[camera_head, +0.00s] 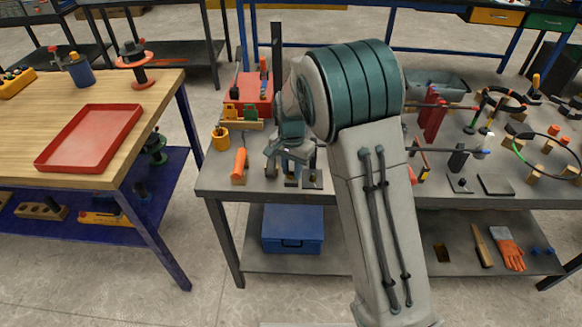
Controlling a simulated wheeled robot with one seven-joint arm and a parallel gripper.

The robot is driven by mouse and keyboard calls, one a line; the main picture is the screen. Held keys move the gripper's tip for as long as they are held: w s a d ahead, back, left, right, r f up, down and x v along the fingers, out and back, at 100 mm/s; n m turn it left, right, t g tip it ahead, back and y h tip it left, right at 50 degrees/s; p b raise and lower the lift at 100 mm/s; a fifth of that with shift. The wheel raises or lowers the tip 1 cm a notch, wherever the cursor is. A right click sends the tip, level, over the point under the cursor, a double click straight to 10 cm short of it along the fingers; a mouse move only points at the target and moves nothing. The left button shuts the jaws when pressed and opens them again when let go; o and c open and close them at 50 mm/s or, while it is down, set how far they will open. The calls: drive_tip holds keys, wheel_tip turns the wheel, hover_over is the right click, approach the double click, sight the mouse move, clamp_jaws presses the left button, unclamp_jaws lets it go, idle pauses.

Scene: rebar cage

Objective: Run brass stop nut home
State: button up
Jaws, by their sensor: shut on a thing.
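My gripper (291,170) is low over the left part of the grey bench (222,182), pointing down among small dark fixtures. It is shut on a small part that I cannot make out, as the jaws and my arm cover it. Dark upright pieces on small plates (312,178) stand right at the gripper. No brass nut or thread can be told apart at this size.
Behind are a red bin (250,93) and a dark post (277,45). Fixtures with cables (545,150) crowd the right. A wooden table (150,95) holds a red tray (90,138).

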sight(291, 172)
drive_tip(key=shift+w+r+m, duration=0.1)
drive_tip(key=shift+m, duration=1)
drive_tip(key=o, duration=1)
drive_tip(key=shift+r, duration=6.85)
